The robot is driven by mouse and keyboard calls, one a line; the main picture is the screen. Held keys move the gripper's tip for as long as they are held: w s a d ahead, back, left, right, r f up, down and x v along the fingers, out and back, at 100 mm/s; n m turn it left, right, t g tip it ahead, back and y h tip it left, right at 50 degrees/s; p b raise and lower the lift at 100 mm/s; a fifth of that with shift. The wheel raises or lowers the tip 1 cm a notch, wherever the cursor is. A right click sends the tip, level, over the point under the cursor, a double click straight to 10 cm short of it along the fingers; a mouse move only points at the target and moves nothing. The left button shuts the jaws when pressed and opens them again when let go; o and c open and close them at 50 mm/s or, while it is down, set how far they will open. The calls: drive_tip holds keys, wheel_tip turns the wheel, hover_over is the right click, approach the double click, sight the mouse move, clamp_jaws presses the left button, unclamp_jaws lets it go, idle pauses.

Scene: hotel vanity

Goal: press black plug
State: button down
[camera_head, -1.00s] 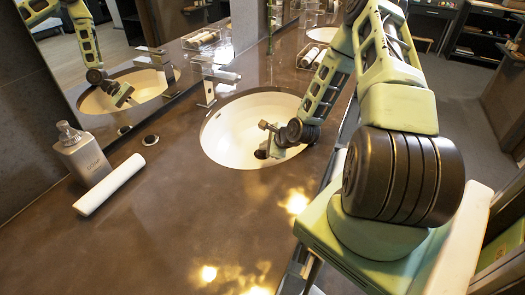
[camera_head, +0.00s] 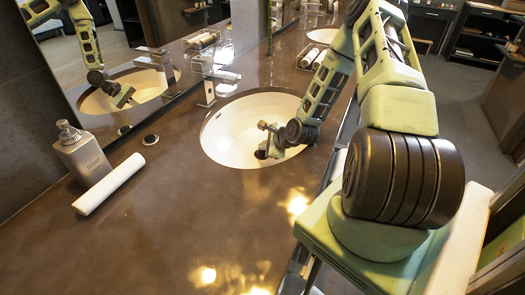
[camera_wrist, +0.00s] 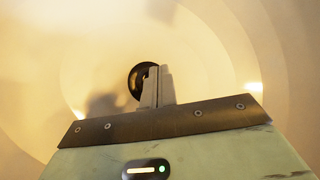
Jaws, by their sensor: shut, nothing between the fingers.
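The black plug (camera_wrist: 136,80) shows in the wrist view as a dark round disc at the bottom of the pale sink (camera_wrist: 225,60). My gripper (camera_wrist: 157,84) is shut and empty, and its fingers cover the right part of the plug. I cannot tell whether the fingertips touch the plug. In the head view my gripper (camera_head: 262,154) points down inside the oval white sink (camera_head: 225,135), and the plug there is largely hidden by it.
A chrome faucet (camera_head: 207,92) stands behind the sink. A soap bottle (camera_head: 80,150) and a white roll (camera_head: 108,184) sit at the left. A mirror (camera_head: 130,50) lines the back. The front counter (camera_head: 150,235) is clear.

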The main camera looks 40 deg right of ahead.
drive_tip(key=shift+s+f+b, duration=0.15)
drive_tip(key=shift+s+f, duration=0.1)
drive_tip(key=shift+f, duration=0.4)
drive_tip(key=shift+s+f+b, duration=0.15)
drive_tip(key=shift+s+f, duration=0.05)
drive_tip(key=shift+f, duration=0.4)
drive_tip(key=shift+r, duration=0.1)
drive_tip(key=shift+s+d+r+p, duration=0.1)
drive_tip(key=shift+s+r+p, duration=0.45)
drive_tip(key=shift+p, duration=0.35)
drive_tip(key=shift+r, duration=0.1)
drive_tip(key=r+p, duration=0.1)
drive_tip(key=r, duration=0.1)
drive_tip(key=r+p, duration=0.1)
drive_tip(key=p, duration=0.1)
drive_tip(key=r+p, duration=0.1)
drive_tip(key=r, duration=0.1)
drive_tip(key=shift+d+r, duration=0.25)
drive_tip(key=shift+r, duration=0.05)
drive_tip(key=shift+w+a+r+p, duration=0.1)
drive_tip(key=shift+w+r+p, duration=0.1)
drive_tip(key=shift+r+p, duration=0.4)
